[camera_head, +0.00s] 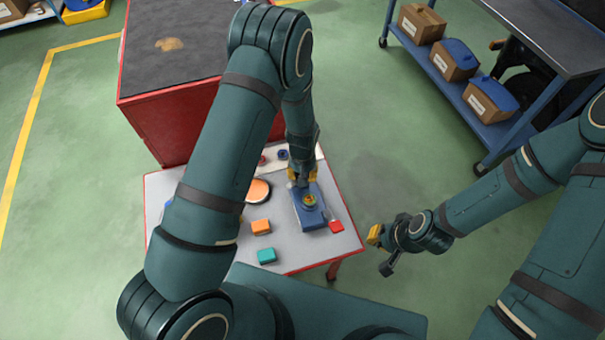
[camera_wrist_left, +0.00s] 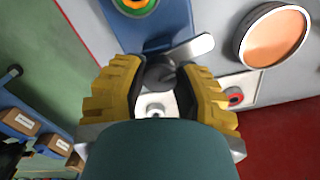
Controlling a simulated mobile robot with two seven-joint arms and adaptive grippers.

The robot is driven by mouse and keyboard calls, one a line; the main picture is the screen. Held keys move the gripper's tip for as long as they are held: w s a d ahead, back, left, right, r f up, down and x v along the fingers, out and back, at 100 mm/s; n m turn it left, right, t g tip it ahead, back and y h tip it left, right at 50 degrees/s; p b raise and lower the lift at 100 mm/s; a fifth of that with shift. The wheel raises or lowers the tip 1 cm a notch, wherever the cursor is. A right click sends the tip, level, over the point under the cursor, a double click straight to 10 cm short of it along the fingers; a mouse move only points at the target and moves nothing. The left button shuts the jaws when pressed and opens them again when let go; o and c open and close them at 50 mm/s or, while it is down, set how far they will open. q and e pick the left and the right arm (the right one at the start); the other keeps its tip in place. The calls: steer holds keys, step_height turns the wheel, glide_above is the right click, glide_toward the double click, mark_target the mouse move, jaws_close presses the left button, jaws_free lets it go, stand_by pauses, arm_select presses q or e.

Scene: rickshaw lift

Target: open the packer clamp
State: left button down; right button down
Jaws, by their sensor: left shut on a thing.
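The packer clamp (camera_head: 309,216) appears to be the blue block on the small grey-topped table, with a green and orange ringed round part on it. Its blue body also shows at the top of the left wrist view (camera_wrist_left: 152,32). My left gripper (camera_head: 302,173) is at the far end of this block. In the left wrist view, its yellow-padded fingers (camera_wrist_left: 160,90) are shut on a grey metal lever (camera_wrist_left: 193,48), whose flat end sticks out between them. My right gripper (camera_head: 380,244) hangs empty to the right of the table; its finger opening is unclear.
The grey table (camera_head: 285,259) has a red edge. A red cabinet (camera_head: 150,125) stands behind. A blue shelf cart (camera_head: 492,130) with boxes is at right.

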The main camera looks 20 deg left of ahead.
arm_select(q)
steer(key=shift+m, duration=1.2)
steer(key=c, duration=0.6)
jaws_free()
step_height(320, 180, up, 12)
